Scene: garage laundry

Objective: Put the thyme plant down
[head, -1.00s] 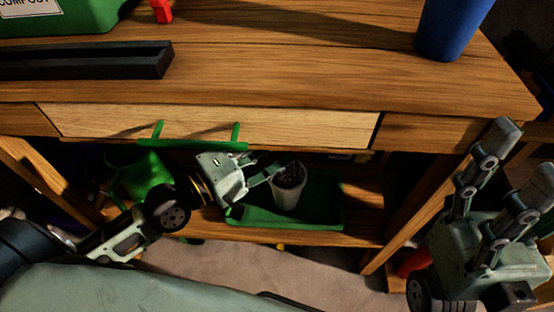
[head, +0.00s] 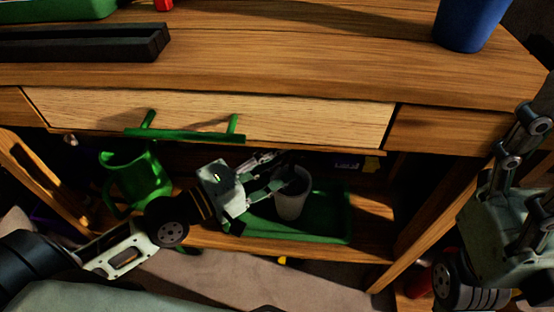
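The thyme plant's pale grey pot (head: 291,206), with a dark top, stands upright within the outline of a green tray (head: 338,225) on the lower shelf. I cannot tell whether its base touches the tray. My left gripper (head: 283,170) reaches in from the left, its fingers at the pot's rim. One finger overlaps the rim and the other lies farther back. Their contact with the pot is unclear, so I cannot tell whether they grip it. My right gripper (head: 540,165) is empty at the right edge, fingers apart, partly cut off.
A green watering can (head: 136,180) stands left of the tray. The wooden bench drawer (head: 300,120) with its green handle (head: 185,135) hangs close above my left gripper. A blue cup (head: 465,22) and black tray (head: 85,45) sit on the benchtop.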

